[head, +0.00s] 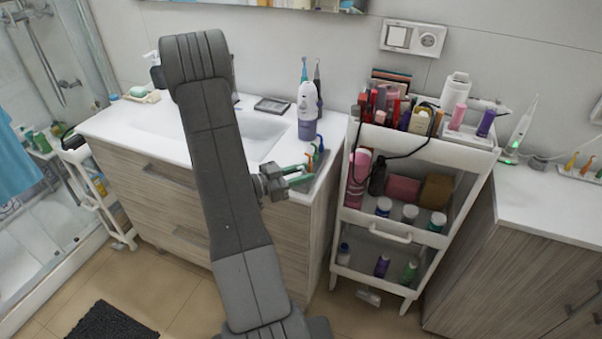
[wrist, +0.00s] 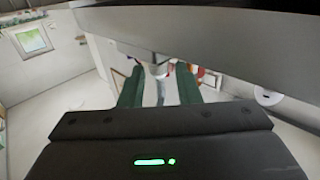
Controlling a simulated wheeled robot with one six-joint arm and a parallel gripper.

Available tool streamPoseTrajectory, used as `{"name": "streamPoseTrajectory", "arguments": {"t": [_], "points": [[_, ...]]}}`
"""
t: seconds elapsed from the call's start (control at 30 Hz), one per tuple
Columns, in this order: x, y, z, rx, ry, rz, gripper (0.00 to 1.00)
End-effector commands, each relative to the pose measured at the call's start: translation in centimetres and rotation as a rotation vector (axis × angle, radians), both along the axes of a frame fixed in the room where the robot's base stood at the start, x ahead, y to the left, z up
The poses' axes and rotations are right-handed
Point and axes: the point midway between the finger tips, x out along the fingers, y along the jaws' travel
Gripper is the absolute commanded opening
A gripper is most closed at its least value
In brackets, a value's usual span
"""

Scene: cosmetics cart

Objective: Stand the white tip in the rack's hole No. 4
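My gripper (head: 308,173) reaches out over the right end of the sink counter, its two green fingers apart. In the wrist view the fingers (wrist: 158,88) are also spread, with a pale, unclear shape seen between or beyond them. A few coloured tips, blue (head: 321,143), green (head: 311,151) and orange (head: 309,164), stand just beyond the fingers, close to a grey strip at the counter's edge. A second rack (head: 578,173) with orange and green tips stands on the right cabinet. I cannot make out the white tip or hole numbers; the fingers cover part of the counter spot.
A white and purple device (head: 308,112) stands behind the tips. The white cart (head: 446,152), full of cosmetics, stands to the right of the counter. A white upright device (head: 521,130) stands on the right cabinet, whose front top (head: 548,207) is clear.

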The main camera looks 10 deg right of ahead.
Motion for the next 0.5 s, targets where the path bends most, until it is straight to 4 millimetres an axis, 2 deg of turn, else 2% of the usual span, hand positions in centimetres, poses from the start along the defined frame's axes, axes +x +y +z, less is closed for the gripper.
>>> {"name": "streamPoseTrajectory", "arguments": {"t": [0.33, 0.5], "points": [[0.0, 0.1, 0.0, 0.000, 0.000, 0.000, 0.40], [-0.2, 1.5, -0.1, -0.001, -0.001, 0.003, 0.40]]}}
